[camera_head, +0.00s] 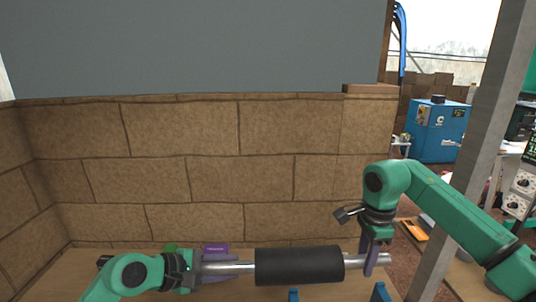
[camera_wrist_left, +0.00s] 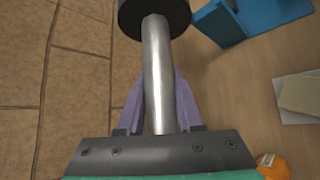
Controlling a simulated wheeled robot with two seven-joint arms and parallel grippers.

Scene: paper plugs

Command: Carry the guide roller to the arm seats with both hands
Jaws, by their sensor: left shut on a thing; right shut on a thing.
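The guide roller (camera_head: 300,266) is a dark cylinder with a bright metal shaft at each end. It lies about level across the lower middle of the head view. My left gripper (camera_head: 198,270) is shut on its left shaft, and my right gripper (camera_head: 374,262) is shut on its right shaft near the end. In the left wrist view, the purple fingers of the left gripper (camera_wrist_left: 160,110) stand on both sides of the metal shaft, and the dark roller body (camera_wrist_left: 155,14) shows at the top. Two blue pieces, perhaps the arm seats (camera_head: 293,295), show below the roller, cut by the frame's lower edge.
A brown block wall (camera_head: 190,180) stands close behind. A grey post (camera_head: 480,150) rises at the right. In the left wrist view, a blue bracket (camera_wrist_left: 216,22) and an orange object (camera_wrist_left: 272,166) lie on the right.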

